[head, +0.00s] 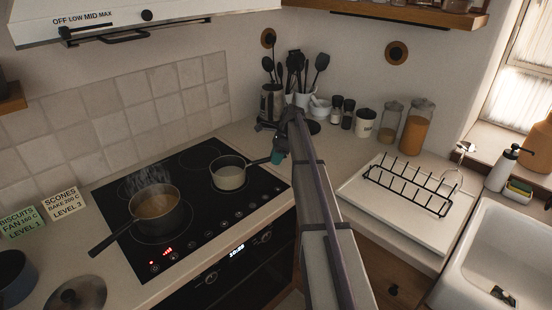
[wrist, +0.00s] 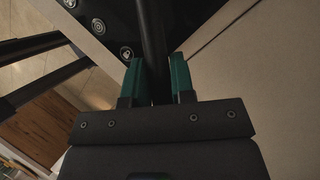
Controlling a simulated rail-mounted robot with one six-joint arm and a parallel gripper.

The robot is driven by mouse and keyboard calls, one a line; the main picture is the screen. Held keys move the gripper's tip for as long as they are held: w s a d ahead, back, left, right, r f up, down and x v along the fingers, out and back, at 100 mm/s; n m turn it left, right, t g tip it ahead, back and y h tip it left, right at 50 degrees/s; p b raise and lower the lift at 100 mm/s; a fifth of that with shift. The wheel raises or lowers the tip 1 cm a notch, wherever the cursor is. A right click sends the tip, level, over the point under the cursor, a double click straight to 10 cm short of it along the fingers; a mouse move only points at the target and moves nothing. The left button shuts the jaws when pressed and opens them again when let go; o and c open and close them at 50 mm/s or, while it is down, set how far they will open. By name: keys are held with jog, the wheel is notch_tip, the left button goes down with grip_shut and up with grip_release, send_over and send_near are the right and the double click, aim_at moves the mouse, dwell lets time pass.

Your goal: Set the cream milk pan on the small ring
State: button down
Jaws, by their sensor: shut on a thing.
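The cream milk pan (head: 228,178) is at the right side of the black hob (head: 190,218) in the head view, upright, with its dark handle pointing right. My gripper (head: 277,157) is shut on that handle; in the wrist view its green fingertips (wrist: 156,75) stand on both sides of the dark handle (wrist: 153,40). The pan body is over the right-hand ring area and hides most of what lies under it. I cannot tell whether its base touches the glass. The pan body is out of the wrist view.
A utensil pot (head: 272,102) and jars stand behind my gripper. A dish rack (head: 410,188) is to the right. A lid (head: 77,294) lies at lower left.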

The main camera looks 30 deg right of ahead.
jog(key=shift+f, duration=0.15)
jog(key=c, duration=0.9)
grip_release()
jog(key=p+v, duration=0.9)
jog(key=v, duration=0.2)
jog(key=shift+p, duration=0.35)
